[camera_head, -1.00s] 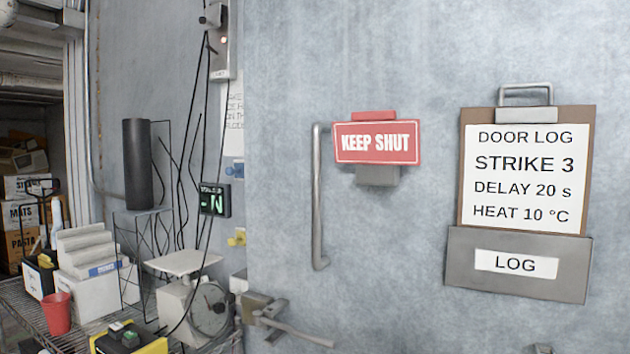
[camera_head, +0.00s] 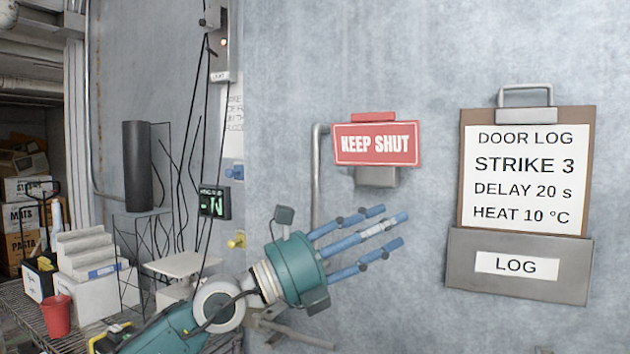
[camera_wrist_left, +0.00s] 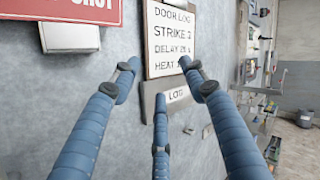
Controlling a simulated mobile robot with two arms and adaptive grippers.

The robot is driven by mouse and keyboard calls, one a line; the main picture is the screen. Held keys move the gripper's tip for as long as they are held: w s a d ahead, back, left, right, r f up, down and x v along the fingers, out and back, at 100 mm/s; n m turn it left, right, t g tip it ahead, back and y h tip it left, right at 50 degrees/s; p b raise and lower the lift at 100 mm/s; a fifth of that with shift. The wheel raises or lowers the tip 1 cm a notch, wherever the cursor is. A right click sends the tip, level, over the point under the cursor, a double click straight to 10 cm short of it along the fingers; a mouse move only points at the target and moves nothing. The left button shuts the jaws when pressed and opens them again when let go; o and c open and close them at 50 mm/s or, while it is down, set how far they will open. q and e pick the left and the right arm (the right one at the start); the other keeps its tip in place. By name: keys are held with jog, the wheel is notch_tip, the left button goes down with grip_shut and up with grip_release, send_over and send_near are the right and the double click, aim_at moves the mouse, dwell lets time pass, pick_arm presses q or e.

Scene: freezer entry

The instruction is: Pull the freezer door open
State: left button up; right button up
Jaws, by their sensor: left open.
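The grey freezer door (camera_head: 420,60) fills the right of the head view and looks closed. Its vertical bar handle (camera_head: 317,180) stands left of the red KEEP SHUT sign (camera_head: 376,143); its lower part is hidden behind my left gripper. My left gripper (camera_head: 388,230), teal with three blue fingers, is open and empty, its fingers pointing right, below the sign. In the left wrist view the open fingers (camera_wrist_left: 160,90) spread before the door log board (camera_wrist_left: 172,40). A lever latch (camera_head: 295,333) shows partly below my arm. My right gripper is not in view.
The door log clipboard (camera_head: 526,175) and its grey LOG holder (camera_head: 518,267) stick out at right. At left, a wire shelf (camera_head: 30,318) carries white boxes, a red cup (camera_head: 56,316) and a scale. Cables hang beside the door's left edge. The door face between sign and clipboard is clear.

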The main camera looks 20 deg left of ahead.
pick_arm(q)
jog(key=w+a+r+t+y, duration=0.1)
jog(key=w+a+r+y, duration=0.15)
jog(key=a, duration=0.25)
jog(key=w+a+r+y, duration=0.1)
jog(key=a+y, duration=0.3)
jog(key=a, duration=0.2)
jog(key=t+y, duration=0.2)
jog(key=y, duration=0.3)
send_near(314, 179)
jog(key=a, duration=0.1)
jog(key=shift+n, duration=0.4)
jog(key=p+x, duration=0.5)
jog(key=x, duration=0.6)
jog(key=shift+w+d+f+p, duration=0.1)
jog(key=shift+w+p, duration=0.05)
jog(key=shift+p, duration=0.25)
grip_shut()
